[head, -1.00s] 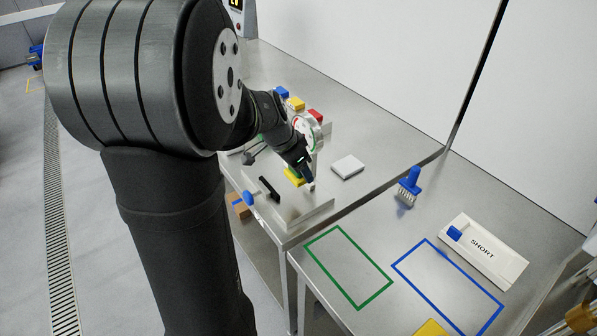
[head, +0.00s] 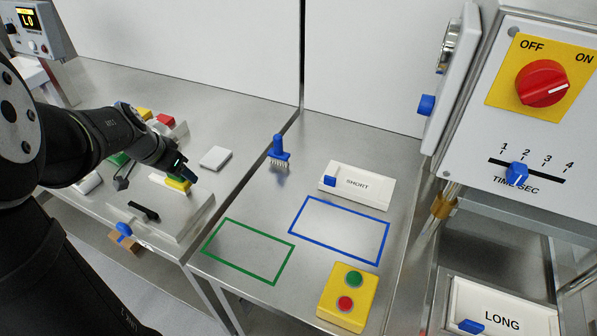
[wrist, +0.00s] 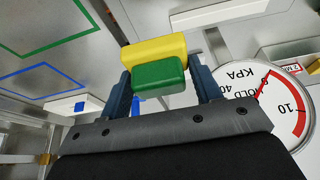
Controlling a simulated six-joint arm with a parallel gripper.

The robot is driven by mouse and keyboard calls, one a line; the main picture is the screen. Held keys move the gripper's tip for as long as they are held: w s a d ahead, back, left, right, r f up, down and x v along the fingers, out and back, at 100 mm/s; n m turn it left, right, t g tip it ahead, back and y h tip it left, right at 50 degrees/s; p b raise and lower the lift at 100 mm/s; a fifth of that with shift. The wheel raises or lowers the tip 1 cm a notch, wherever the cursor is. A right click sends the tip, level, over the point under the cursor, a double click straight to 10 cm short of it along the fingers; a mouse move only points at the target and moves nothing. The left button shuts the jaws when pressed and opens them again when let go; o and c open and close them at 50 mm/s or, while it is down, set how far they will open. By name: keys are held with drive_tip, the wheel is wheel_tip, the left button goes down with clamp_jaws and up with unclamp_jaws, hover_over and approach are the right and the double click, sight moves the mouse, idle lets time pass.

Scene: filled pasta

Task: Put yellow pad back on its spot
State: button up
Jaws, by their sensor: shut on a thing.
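My gripper (head: 181,167) is over the left bench, low above a pale metal plate (head: 190,212). In the wrist view the gripper (wrist: 160,82) has its fingers on both sides of a yellow pad (wrist: 150,50) with a green block (wrist: 158,75) against its near side. The yellow pad (head: 178,184) shows just below the fingers in the head view. I cannot tell whether it touches what lies under it.
The right bench has a green outline (head: 248,251), a blue outline (head: 340,230), a blue brush (head: 279,149) and a yellow button box (head: 347,297). A gauge (wrist: 275,105) is close by.

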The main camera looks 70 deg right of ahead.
drive_tip(key=s+d, duration=0.7)
drive_tip(key=s, duration=0.4)
drive_tip(key=s+d, duration=0.7)
drive_tip(key=s, duration=0.5)
drive_tip(key=s+d, duration=0.8)
drive_tip(key=s, duration=0.3)
hover_over(311, 168)
drive_tip(key=a, duration=0.2)
drive_tip(key=f, duration=0.6)
drive_tip(key=shift+s+d+f, duration=0.1)
drive_tip(key=shift+d, duration=0.15)
drive_tip(key=shift+f, duration=2.05)
drive_tip(key=shift+f, duration=0.2)
drive_tip(key=o, duration=0.7)
drive_tip(key=shift+c, duration=0.2)
